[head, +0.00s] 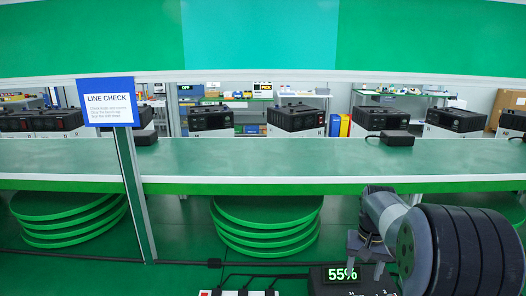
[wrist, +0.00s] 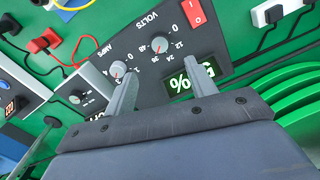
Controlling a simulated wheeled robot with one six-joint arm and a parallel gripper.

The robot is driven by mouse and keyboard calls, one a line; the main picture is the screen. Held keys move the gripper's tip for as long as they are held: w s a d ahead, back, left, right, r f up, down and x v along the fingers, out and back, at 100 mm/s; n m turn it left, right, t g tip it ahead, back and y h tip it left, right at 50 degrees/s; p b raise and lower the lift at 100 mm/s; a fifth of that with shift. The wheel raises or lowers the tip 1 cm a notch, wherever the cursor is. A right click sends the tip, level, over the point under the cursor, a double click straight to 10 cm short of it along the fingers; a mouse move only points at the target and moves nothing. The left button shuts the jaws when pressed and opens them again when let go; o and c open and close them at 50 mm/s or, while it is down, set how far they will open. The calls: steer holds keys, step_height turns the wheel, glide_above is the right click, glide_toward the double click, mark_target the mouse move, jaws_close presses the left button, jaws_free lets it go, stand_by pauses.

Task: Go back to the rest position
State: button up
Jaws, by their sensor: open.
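My gripper (head: 366,246) is in the lower right of the head view, pointing down above a black power unit (head: 330,284) whose green display reads 55%. In the wrist view, the two fingers of my gripper (wrist: 160,70) stand apart with nothing held between them. Behind them is the face of the power unit (wrist: 145,52), with two dials, a red switch and the display partly covered by the right finger. I cannot tell whether the fingers touch the unit.
A green bench (head: 250,165) spans the view, with a small black box (head: 397,138) on it. A LINE CHECK sign (head: 108,102) stands on a post at left. Green stacked discs (head: 265,225) lie below. Plugs and cables (wrist: 45,42) are beside the unit in the wrist view.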

step_height(320, 180, down, 10)
steer(key=shift+r, duration=0.1)
steer(key=shift+f+p, duration=0.3)
steer(key=shift+f, duration=0.1)
steer(key=n, duration=0.5)
steer(key=shift+r+p, duration=0.1)
steer(key=shift+p, duration=0.25)
steer(key=n+p, duration=0.1)
steer(key=n, duration=0.3)
steer(key=shift+n, duration=0.3)
steer(key=shift+r, duration=0.4)
step_height(320, 180, up, 10)
steer(key=shift+b, duration=0.4)
